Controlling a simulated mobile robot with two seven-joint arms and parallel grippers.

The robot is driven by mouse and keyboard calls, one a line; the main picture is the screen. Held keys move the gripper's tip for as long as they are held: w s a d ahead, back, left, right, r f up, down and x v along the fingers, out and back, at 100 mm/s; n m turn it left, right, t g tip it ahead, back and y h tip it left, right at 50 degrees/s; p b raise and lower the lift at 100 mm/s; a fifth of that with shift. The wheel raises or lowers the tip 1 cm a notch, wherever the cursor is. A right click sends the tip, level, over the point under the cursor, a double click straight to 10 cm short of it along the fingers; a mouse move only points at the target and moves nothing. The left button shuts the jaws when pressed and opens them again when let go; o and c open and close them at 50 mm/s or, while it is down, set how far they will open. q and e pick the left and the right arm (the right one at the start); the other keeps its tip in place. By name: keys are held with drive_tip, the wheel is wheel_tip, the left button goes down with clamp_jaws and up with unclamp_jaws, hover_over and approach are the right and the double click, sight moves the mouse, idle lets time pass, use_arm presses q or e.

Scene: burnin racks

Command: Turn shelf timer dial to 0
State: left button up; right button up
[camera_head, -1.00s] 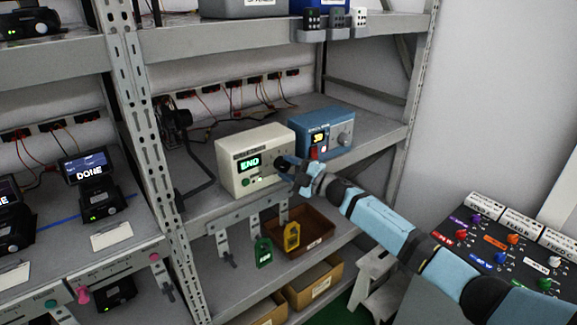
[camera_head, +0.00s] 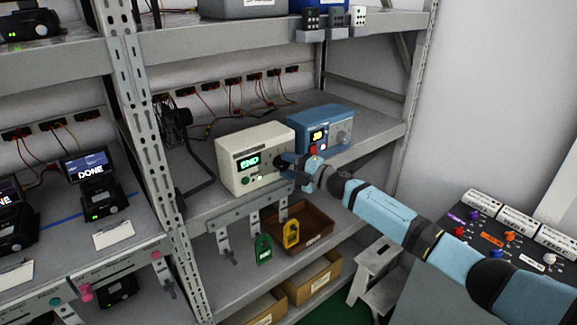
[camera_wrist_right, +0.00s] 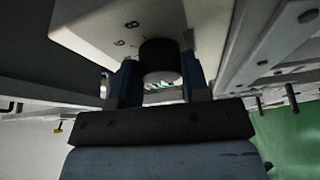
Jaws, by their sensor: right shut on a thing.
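The shelf timer is a cream box (camera_head: 237,178) on the middle shelf, with a green display reading END and small buttons below it. Its dark dial is at the right of its front face, mostly hidden by my right gripper (camera_head: 284,165) in the head view. In the right wrist view, the black round dial (camera_wrist_right: 160,62) sits between the two fingers of my right gripper (camera_wrist_right: 160,80), which is shut on it. Printed numerals show on the timer face (camera_wrist_right: 110,25) beside the dial. The dial's pointer mark cannot be made out. My left gripper is not in view.
A blue box (camera_head: 328,130) with an orange display and knob stands right of the timer. A brown tray (camera_head: 318,222) and green and yellow tags are below. A rack upright (camera_head: 140,130) stands left. A knob panel (camera_head: 500,245) is at right.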

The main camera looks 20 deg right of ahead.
drive_tip(key=o, duration=0.9)
drive_tip(key=b+v, duration=0.2)
drive_tip(key=v, duration=1.1)
drive_tip(key=shift+s+d+f+b, duration=0.1)
drive_tip(key=shift+s+d+b, duration=0.2)
drive_tip(key=shift+b, duration=0.1)
drive_tip(key=shift+f, duration=0.1)
